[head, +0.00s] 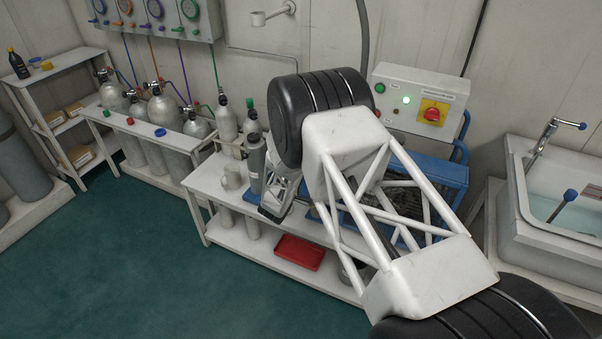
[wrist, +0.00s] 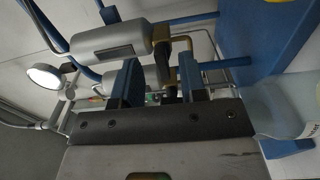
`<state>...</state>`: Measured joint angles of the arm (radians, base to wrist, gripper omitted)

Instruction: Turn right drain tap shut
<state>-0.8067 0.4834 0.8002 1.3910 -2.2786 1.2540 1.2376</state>
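My gripper (wrist: 160,82) shows in the wrist view with its two blue fingers apart. A brass elbow fitting (wrist: 183,43) sits at the end of a grey cylinder (wrist: 112,42), just beyond the fingers. A small dark part (wrist: 171,88) shows in the gap between the fingers; I cannot tell whether it is a tap handle or whether a finger touches it. In the head view my gripper is low over the white bench (head: 208,180), beside a dark grey cylinder (head: 256,163). My arm hides much of this area, and I cannot clearly make out the right drain tap.
A blue-framed machine (head: 440,172) stands behind my arm, below a white control box (head: 393,88) with a red knob (head: 433,114). A red tray (head: 300,252) lies on the lower shelf. A water-filled sink (head: 555,235) is at right. Gas cylinders (head: 163,110) stand at left.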

